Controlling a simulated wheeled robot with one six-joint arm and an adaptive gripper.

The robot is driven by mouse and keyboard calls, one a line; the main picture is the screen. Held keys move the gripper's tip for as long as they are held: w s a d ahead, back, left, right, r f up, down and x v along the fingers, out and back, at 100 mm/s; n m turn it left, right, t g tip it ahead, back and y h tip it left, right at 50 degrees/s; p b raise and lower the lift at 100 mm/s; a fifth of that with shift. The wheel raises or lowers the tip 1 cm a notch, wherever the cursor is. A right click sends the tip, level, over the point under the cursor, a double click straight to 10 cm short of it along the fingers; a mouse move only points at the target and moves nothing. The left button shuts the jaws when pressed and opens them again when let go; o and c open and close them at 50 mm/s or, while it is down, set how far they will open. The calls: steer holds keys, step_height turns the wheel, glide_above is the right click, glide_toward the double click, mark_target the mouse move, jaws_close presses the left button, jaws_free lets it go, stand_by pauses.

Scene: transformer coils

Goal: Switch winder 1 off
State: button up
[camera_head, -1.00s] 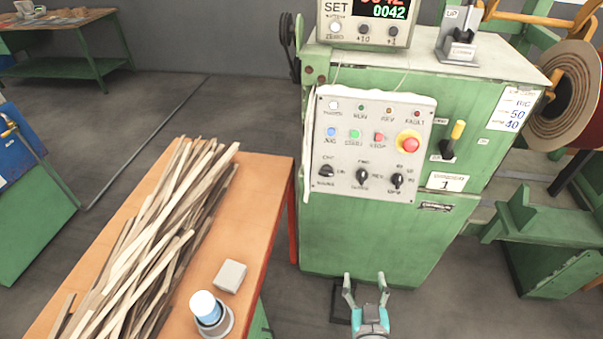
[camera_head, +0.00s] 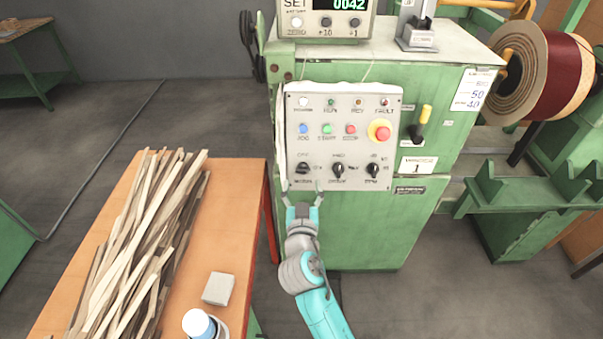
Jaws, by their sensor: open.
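Winder 1 is a green cabinet (camera_head: 350,230) with a white plate (camera_head: 418,166) marked 1. Its pale control panel (camera_head: 340,145) carries small lamps on top, then blue, green and red buttons, and a red emergency stop (camera_head: 379,131) on yellow. Along the bottom are three black rotary knobs: left (camera_head: 303,168), middle (camera_head: 338,170) and right (camera_head: 372,170). The left knob has small lettering around it, apparently OFF above. My gripper (camera_head: 303,190) is open and empty, its fingers spread just below the left knob in the picture. I cannot tell its distance from the panel.
A display box (camera_head: 325,22) reading 0042 stands on the cabinet. A brown roll (camera_head: 520,75) is at right.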

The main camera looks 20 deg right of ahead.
mark_target(303, 173)
steer(key=shift+x, duration=2.75)
steer(key=c, duration=1.2)
